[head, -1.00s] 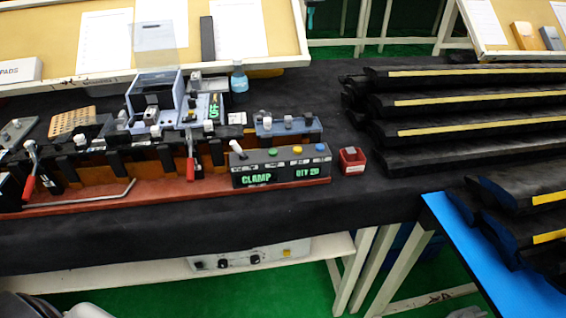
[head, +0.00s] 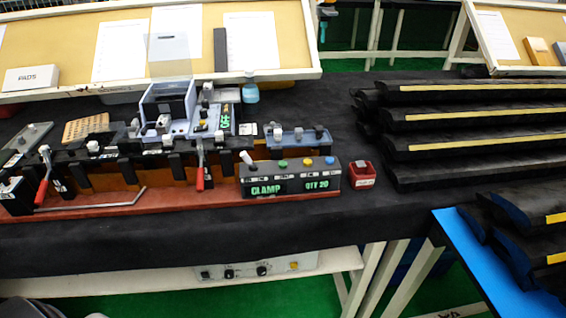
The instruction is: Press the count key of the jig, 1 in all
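The jig (head: 130,199) is a long red-brown base with dark clamps and red-handled levers, on the black-covered bench at left. At its right end is a dark control box (head: 291,186) with green text reading "CLAMP" and "QTY 20". On its top are a white lever (head: 247,158), a green button (head: 283,163), a yellow button (head: 307,161) and a blue button (head: 329,160). Labels by the buttons are too small to read, so I cannot tell which is the count key. Neither of my grippers is clearly in view.
A red box (head: 362,178) stands just right of the control box. Behind it is a blue-grey tray with knobs (head: 298,141). Black trim parts (head: 470,148) are stacked at right. The bench front is clear.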

